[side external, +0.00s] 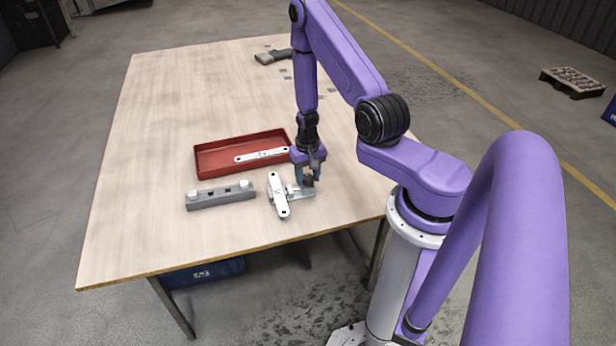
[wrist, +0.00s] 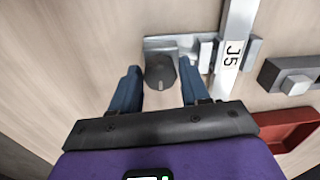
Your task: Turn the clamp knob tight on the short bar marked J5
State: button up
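The short bar marked J5 (wrist: 234,52) is a pale metal strip with a black-on-white label; in the side view the bar (side external: 278,195) lies near the table's front edge. A small metal clamp (side external: 300,192) sits at its right side, and its bracket (wrist: 190,43) shows beside the bar in the wrist view. The dark round clamp knob (wrist: 161,73) has a ridge with a light mark. My gripper (side external: 309,177) is low over the clamp. In the wrist view its blue fingers (wrist: 160,80) stand either side of the knob, with a narrow gap at each side.
A red tray (side external: 215,150) holding another pale bar (side external: 262,155) lies behind. A grey block (side external: 220,199) with white pegs is left of the J5 bar. A dark grey tool (side external: 272,57) lies at the table's back. The table's left side (side external: 140,130) is clear.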

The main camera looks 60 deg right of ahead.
jog(key=c, duration=0.5)
jog(key=shift+c, duration=0.2)
jog(key=m, duration=1.6)
jog(key=o, duration=0.9)
jog(key=shift+m, duration=0.5)
